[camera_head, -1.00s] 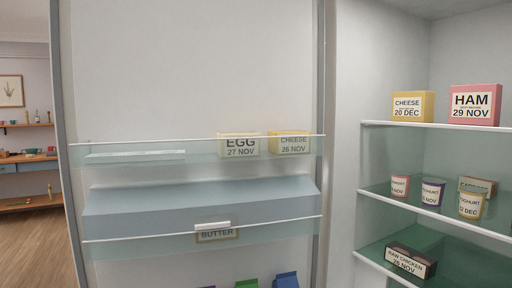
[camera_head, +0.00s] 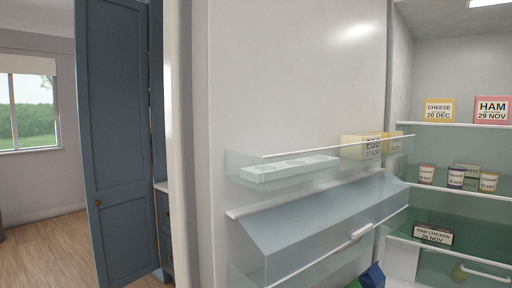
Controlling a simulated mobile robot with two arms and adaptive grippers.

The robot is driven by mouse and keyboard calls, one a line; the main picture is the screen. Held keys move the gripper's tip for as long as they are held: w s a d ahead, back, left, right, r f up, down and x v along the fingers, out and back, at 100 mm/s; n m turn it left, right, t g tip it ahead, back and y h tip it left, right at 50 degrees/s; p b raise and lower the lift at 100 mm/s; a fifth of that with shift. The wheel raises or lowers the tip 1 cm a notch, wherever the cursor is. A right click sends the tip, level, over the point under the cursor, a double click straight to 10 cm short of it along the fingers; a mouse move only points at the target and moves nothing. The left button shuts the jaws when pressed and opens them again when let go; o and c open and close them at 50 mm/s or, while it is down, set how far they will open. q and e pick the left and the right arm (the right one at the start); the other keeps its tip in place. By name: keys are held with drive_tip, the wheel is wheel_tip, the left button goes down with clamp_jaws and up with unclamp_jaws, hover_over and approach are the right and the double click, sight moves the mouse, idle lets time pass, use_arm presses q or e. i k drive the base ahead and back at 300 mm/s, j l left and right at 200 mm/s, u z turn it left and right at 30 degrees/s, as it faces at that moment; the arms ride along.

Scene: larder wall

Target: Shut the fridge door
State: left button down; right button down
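The fridge door (camera_head: 290,80) stands open, and I see its white inner face. Its upper bin (camera_head: 295,169) holds an egg tray and boxes including the egg box (camera_head: 362,147). A blue-grey covered bin (camera_head: 310,235) sits below, with a blue and a green carton lower down. The fridge interior (camera_head: 455,70) shows to the right of the door, with glass shelves. Neither of my grippers is in view, and nothing of mine is seen touching the door.
The shelves hold a cheese box (camera_head: 439,111), a ham box (camera_head: 491,110), several yoghurt pots and a raw chicken pack (camera_head: 433,234). A tall blue cupboard door (camera_head: 118,140) stands at left. Wooden floor (camera_head: 50,245) is clear below the window (camera_head: 28,110).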

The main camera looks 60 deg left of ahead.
sight(261, 96)
drive_tip(key=k+j, duration=0.1)
drive_tip(key=j, duration=0.3)
drive_tip(key=j+z, duration=0.1)
drive_tip(key=j, duration=0.35)
drive_tip(key=k+j, duration=0.15)
drive_tip(key=j, duration=0.25)
drive_tip(key=k+j+z, duration=0.1)
drive_tip(key=j, duration=0.3)
drive_tip(key=k+j, duration=0.1)
drive_tip(key=j, duration=0.3)
drive_tip(key=k+j+z, duration=0.1)
drive_tip(key=j, duration=1.15)
drive_tip(key=i+z, duration=0.05)
drive_tip(key=i, duration=0.05)
